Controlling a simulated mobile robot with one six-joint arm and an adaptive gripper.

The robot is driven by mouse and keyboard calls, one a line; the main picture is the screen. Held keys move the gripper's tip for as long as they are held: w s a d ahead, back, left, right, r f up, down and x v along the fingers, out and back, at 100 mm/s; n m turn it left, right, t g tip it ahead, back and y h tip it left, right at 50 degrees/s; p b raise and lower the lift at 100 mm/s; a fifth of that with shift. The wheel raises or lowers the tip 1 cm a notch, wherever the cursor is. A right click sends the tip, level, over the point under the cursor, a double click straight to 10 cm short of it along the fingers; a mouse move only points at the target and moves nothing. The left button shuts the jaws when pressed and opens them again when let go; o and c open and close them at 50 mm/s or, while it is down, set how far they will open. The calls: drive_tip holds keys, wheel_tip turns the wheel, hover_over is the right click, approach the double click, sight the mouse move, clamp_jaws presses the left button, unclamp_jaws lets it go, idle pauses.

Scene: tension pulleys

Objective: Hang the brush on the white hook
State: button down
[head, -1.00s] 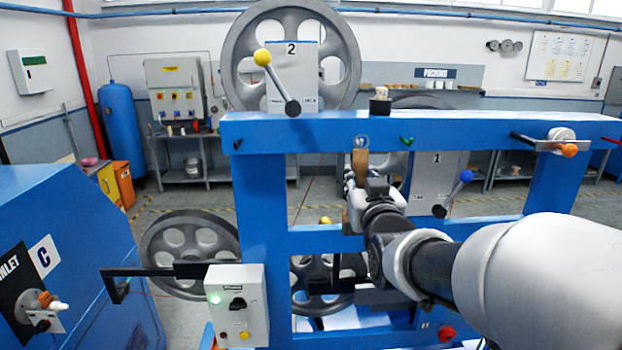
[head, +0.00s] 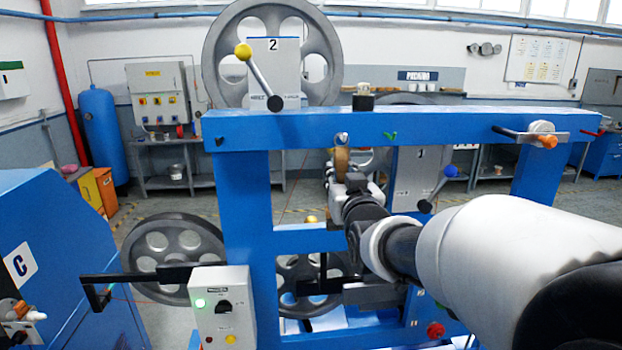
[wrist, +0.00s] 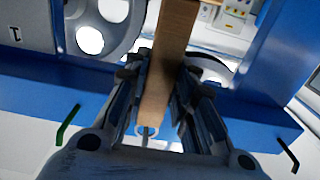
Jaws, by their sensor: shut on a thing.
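The brush shows as a brown wooden piece (head: 341,160) just below the white hook (head: 342,138) on the blue beam in the head view. My gripper (head: 347,183) is shut on it. In the wrist view the brush (wrist: 166,60) runs between the two fingers of my gripper (wrist: 160,85). Its near end overlaps the white hook (wrist: 147,133) in that picture; I cannot tell whether they touch. The rest of the brush is out of frame or hidden by my gripper and arm.
The blue beam (head: 270,125) also carries a green hook (head: 390,135), right of the white one, and a dark hook (head: 220,141) to the left. A yellow-knobbed lever (head: 260,75) rises behind the beam. A control box (head: 225,310) stands front left.

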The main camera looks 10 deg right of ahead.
idle(0.4)
drive_tip(key=c, duration=1.3)
unclamp_jaws()
drive_tip(key=shift+s, duration=0.1)
drive_tip(key=s, duration=1)
drive_tip(key=s+f+g+b, duration=0.4)
drive_tip(key=s+f+b, duration=0.2)
drive_tip(key=s+f, duration=0.3)
drive_tip(key=s+f+g+b, duration=0.4)
drive_tip(key=s+f, duration=0.6)
drive_tip(key=f, duration=0.5)
drive_tip(key=s+f+g+b, duration=0.5)
drive_tip(key=s+f+b, duration=0.4)
drive_tip(key=f, duration=0.4)
drive_tip(key=shift+s, duration=0.45)
